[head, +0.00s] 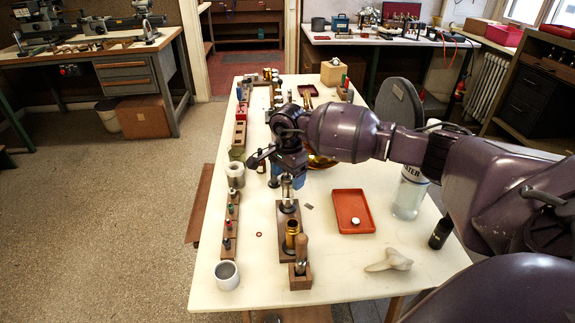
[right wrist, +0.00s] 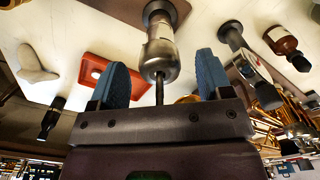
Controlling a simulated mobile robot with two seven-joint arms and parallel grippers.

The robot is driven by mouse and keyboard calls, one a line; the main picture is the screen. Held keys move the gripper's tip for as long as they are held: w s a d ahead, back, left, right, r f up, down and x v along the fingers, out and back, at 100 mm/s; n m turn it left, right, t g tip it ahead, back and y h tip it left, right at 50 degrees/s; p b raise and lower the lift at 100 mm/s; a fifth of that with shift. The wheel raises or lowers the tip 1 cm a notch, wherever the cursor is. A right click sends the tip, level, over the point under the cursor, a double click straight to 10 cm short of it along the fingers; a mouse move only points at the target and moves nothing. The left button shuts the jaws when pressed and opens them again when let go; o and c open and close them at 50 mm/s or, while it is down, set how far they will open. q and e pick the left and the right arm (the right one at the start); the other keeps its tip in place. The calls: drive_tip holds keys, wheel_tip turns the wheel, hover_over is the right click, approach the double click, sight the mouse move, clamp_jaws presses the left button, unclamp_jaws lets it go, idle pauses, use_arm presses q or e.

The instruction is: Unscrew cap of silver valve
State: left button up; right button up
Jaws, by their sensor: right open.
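The silver valve (head: 287,193) stands upright on a wooden block (head: 285,218) in the middle of the table. In the right wrist view its silver body (right wrist: 160,50) shows with a thin dark stem pointing at my gripper. My right gripper (right wrist: 160,75) is open, with one blue finger on each side of the valve's upper end and a visible gap on both sides. In the head view my right gripper (head: 284,172) is just above the valve and partly hides its top. The seam of the cap cannot be made out. My left gripper is not in view.
A brass cylinder (head: 292,233) and a wooden-handled tool (head: 302,250) stand in front of the valve. A red tray (head: 340,211) holding a small white round piece (head: 355,222) lies to the right. A bottle (head: 408,195) stands farther right. A row of small parts (head: 229,220) lies left.

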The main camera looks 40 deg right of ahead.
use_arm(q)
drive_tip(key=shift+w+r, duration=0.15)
use_arm(e)
drive_tip(key=shift+f, duration=0.4)
drive_tip(key=c, duration=0.9)
drive_tip(key=shift+o, duration=1)
drive_tip(key=c, duration=0.4)
drive_tip(key=shift+f+n+b, duration=0.1)
drive_tip(key=shift+n+b, duration=0.4)
drive_tip(key=shift+n, duration=0.3)
drive_tip(key=shift+n+b, duration=0.8)
drive_tip(key=shift+n, duration=0.7)
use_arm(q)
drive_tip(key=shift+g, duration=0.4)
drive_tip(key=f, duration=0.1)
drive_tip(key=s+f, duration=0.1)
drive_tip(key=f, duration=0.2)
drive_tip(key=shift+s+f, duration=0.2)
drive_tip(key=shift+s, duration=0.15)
use_arm(e)
drive_tip(key=shift+n, duration=0.3)
